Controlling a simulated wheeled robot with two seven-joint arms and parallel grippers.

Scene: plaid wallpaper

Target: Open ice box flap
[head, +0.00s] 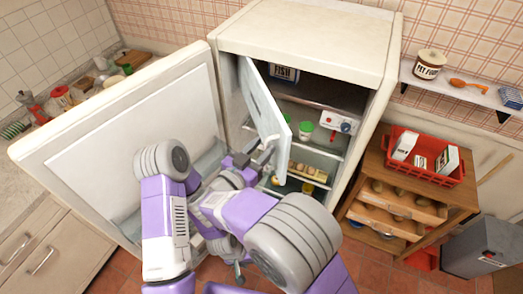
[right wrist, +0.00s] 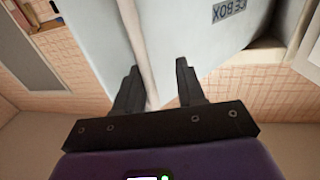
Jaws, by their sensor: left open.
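The ice box flap (head: 262,98) is a pale blue panel in the upper part of the open fridge. It stands swung outward, away from the ice box opening, with its free edge toward me. My right gripper (head: 262,158) is at the flap's lower part in the head view. In the right wrist view its two fingers (right wrist: 158,85) are spread, with the flap's edge running between them; contact is unclear. The flap (right wrist: 195,45) shows an upside-down "ICE BOX" label there. My left gripper (head: 239,272) is low, below my arms, away from the flap, and partly hidden.
The fridge door (head: 130,145) stands wide open on the left. Fridge shelves hold a green-lidded cup (head: 306,130) and eggs (head: 307,171). A wooden cart (head: 372,190) with a red crate (head: 397,146) stands right of the fridge. A fish box (head: 284,73) sits inside the ice box.

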